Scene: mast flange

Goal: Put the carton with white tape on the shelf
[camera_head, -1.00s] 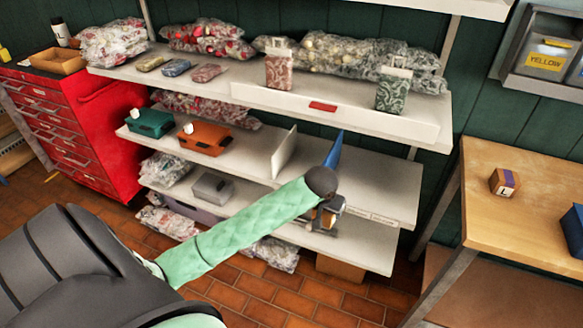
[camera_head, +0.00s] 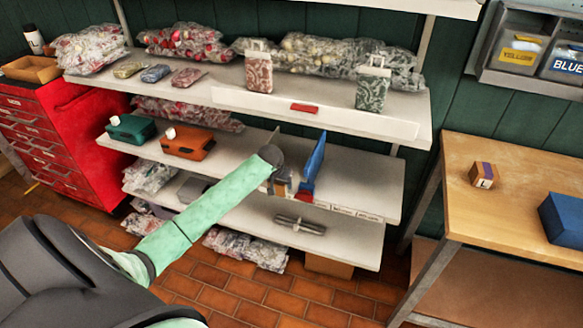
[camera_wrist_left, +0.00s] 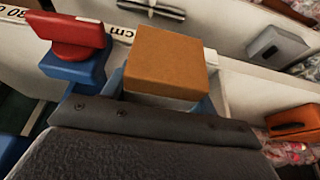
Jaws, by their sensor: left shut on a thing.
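My left gripper (camera_head: 284,186) is shut on a small brown carton (camera_wrist_left: 167,62), which fills the space between its fingers in the left wrist view. The gripper is at the front edge of the middle shelf (camera_head: 365,183), just left of the upright blue divider (camera_head: 313,165). In the left wrist view a red clamp (camera_wrist_left: 75,35) on a blue base is beside the carton, apart from it. I cannot tell whether the carton touches the shelf. My right gripper is not in view.
A white divider (camera_head: 275,135) is mostly hidden behind my gripper. Orange (camera_head: 190,144) and teal (camera_head: 130,129) cases stand farther left. A metallic object (camera_head: 300,225) lies on the lower shelf. The wooden table (camera_head: 520,185) holds a purple-taped carton (camera_head: 484,175) and a blue box (camera_head: 562,218).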

